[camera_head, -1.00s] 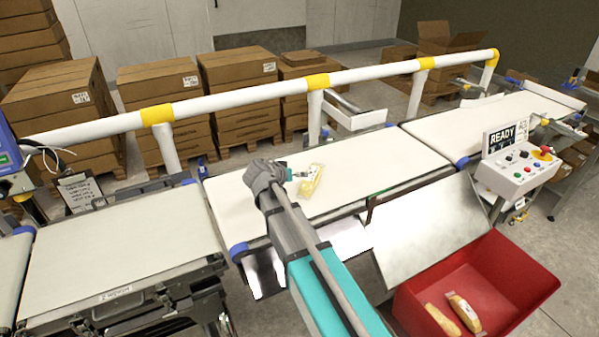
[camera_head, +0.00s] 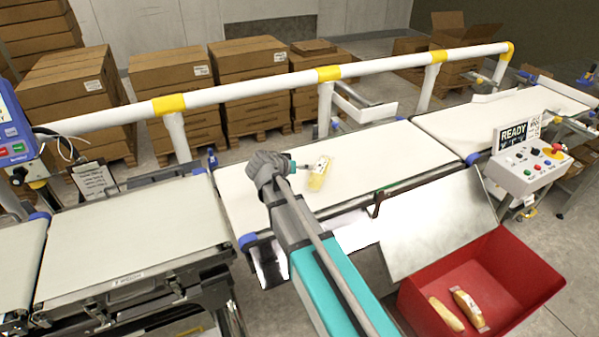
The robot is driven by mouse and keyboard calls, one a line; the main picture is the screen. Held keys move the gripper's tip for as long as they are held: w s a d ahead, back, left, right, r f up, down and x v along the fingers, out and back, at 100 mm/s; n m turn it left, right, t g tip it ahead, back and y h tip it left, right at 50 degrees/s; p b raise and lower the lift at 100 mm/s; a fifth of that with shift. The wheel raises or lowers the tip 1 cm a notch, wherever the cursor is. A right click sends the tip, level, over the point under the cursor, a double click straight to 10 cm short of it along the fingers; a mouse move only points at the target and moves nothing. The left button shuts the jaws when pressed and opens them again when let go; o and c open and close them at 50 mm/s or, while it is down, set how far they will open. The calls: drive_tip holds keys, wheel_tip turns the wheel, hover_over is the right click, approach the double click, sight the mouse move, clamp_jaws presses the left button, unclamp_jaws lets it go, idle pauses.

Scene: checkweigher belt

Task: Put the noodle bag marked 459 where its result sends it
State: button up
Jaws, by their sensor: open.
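A yellow noodle bag (camera_head: 319,174) lies on the white middle belt (camera_head: 376,167). Its printed number is too small to read. My gripper (camera_head: 298,170) is open just left of the bag, with its fingers partly hidden behind the wrist. I cannot tell whether the fingertips touch the bag. A red bin (camera_head: 531,283) stands at the lower right, below a sloping metal chute (camera_head: 440,222). Two bags (camera_head: 466,309) lie in the bin. The panel display (camera_head: 513,135) reads READY.
A white guard rail (camera_head: 240,92) with yellow bands runs behind the belts. A control panel (camera_head: 533,165) with buttons stands at the right. The left belt (camera_head: 130,240) is bare. Stacked cartons (camera_head: 170,85) stand beyond the rail.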

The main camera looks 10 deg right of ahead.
drive_tip(key=s+d+f+n+g+y, duration=0.1)
drive_tip(key=s+d+f+g+y, duration=0.1)
drive_tip(key=s, duration=0.5)
drive_tip(key=s+d+f+n+g+y, duration=0.1)
drive_tip(key=s+d+f+g+y, duration=0.2)
drive_tip(key=s, duration=0.4)
drive_tip(key=s+d+f+n+g+y, duration=0.1)
drive_tip(key=s+d+f+g+y, duration=0.1)
drive_tip(key=s, duration=0.5)
drive_tip(key=shift+s+d+f+y, duration=0.15)
drive_tip(key=shift+d+f+y, duration=0.2)
drive_tip(key=shift+f, duration=0.3)
drive_tip(key=shift+s+a+n+g+y, duration=0.1)
drive_tip(key=shift+s+n+g+y, duration=0.2)
drive_tip(key=shift+s+n, duration=0.1)
drive_tip(key=shift+r+p, duration=1.3)
drive_tip(key=shift+p, duration=0.05)
